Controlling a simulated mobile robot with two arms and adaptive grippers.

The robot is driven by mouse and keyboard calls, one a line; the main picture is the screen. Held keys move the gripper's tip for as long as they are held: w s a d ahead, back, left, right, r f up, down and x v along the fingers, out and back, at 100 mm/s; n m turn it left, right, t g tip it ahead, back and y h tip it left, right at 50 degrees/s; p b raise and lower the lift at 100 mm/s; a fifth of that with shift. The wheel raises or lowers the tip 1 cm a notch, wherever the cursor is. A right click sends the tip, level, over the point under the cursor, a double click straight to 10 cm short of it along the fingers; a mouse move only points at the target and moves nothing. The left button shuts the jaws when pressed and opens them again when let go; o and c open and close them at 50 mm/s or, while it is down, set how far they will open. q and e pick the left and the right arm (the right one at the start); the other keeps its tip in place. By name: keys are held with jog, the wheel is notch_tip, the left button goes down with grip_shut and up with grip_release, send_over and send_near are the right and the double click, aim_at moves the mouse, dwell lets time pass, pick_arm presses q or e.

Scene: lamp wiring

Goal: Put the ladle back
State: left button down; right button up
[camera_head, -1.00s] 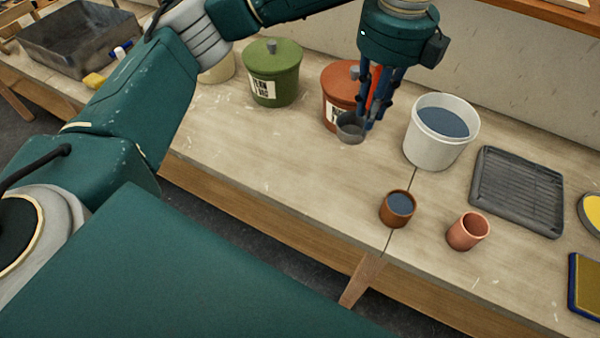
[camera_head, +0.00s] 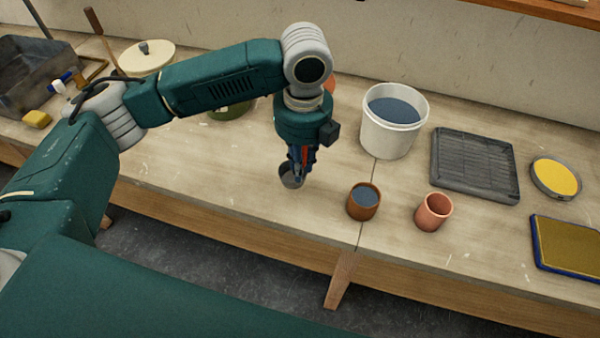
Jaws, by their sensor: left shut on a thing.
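The ladle shows as a small grey metal cup (camera_head: 290,179). My left gripper (camera_head: 301,163) points down and is shut on it; the fingers hide most of its handle. The ladle is over the bench, left of a brown cup (camera_head: 363,203) with blue-grey liquid and apart from it. Whether its bottom touches the bench I cannot tell. A white bucket (camera_head: 388,135) with blue-grey liquid stands behind and to the right of the gripper. My right gripper is not in view.
An empty terracotta cup (camera_head: 434,212), a dark ribbed tray (camera_head: 476,165), a round yellow-topped dish (camera_head: 556,177) and a blue-framed yellow pad (camera_head: 570,246) are to the right. A green jar (camera_head: 233,109) is mostly behind my arm. The front left bench is clear.

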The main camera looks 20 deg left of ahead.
aim_at(300, 185)
pick_arm(q)
jog(key=shift+f+p, duration=0.4)
jog(key=shift+f, duration=1.8)
jog(key=c, duration=1.6)
grip_release()
jog(key=shift+f, duration=0.15)
jog(key=shift+r, duration=0.5)
jog(key=r+b, duration=0.1)
jog(key=r, duration=0.4)
jog(key=r+b, duration=0.1)
jog(key=r, duration=0.5)
jog(key=shift+s+d+r+b, duration=0.15)
jog(key=shift+d+r+b, duration=0.05)
jog(key=shift+b, duration=0.2)
jog(key=shift+f, duration=0.1)
